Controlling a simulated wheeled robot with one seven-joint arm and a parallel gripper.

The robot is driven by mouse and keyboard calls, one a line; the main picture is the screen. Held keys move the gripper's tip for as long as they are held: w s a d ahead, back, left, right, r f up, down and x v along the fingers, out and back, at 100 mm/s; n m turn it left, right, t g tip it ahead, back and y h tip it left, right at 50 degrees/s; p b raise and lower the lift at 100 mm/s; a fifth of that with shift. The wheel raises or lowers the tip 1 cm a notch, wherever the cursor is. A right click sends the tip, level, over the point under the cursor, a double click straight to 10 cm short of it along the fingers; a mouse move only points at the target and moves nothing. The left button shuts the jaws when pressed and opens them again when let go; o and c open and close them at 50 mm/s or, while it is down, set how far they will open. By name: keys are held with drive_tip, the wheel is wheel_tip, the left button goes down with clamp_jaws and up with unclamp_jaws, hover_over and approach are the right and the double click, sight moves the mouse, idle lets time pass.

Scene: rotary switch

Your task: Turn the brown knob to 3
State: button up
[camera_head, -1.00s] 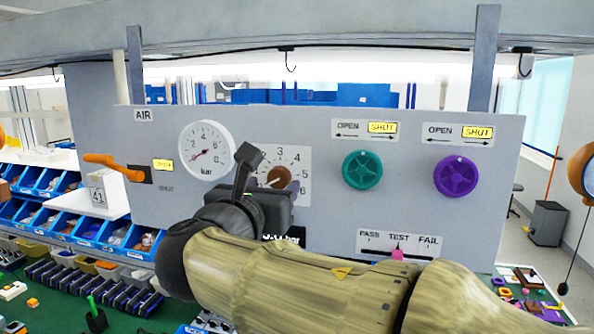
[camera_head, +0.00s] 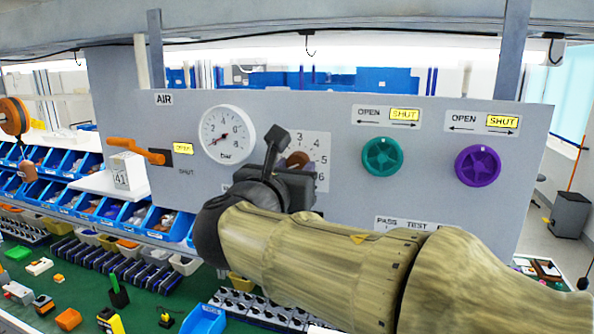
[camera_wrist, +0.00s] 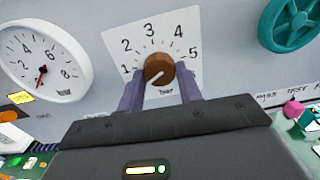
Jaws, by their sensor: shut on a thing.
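The brown knob (camera_wrist: 159,68) sits on a white dial plate (camera_wrist: 178,30) numbered 1 to 5 in the wrist view; a 6 also shows in the head view. Its white pointer line slants to the lower left, below the 1. My gripper (camera_wrist: 160,77) has its two purple fingers on the left and right sides of the knob, shut on it. In the head view the knob (camera_head: 299,158) is partly hidden behind my gripper (camera_head: 297,168), and the plate's left side is covered.
The grey panel (camera_head: 340,195) also carries a bar gauge (camera_head: 228,134) and an orange lever (camera_head: 136,150) to the left. A teal handwheel (camera_head: 382,157) and a purple handwheel (camera_head: 478,166) are to the right. Blue bins (camera_head: 120,223) stand behind at left.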

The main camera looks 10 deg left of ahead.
drive_tip(key=shift+f+m+b, duration=0.1)
drive_tip(key=shift+m+b, duration=0.2)
drive_tip(key=shift+b, duration=0.2)
drive_tip(key=m+b, duration=1.2)
drive_tip(key=b, duration=0.1)
drive_tip(key=shift+a+b, duration=0.1)
drive_tip(key=shift+b, duration=0.3)
drive_tip(key=m+b, duration=0.3)
drive_tip(key=m, duration=0.2)
drive_tip(key=shift+m, duration=0.4)
drive_tip(key=m, duration=0.1)
drive_tip(key=m+b, duration=0.1)
drive_tip(key=m, duration=0.1)
drive_tip(key=m+b, duration=0.1)
drive_tip(key=m, duration=0.1)
drive_tip(key=shift+r, duration=0.25)
drive_tip(key=shift+m, duration=0.3)
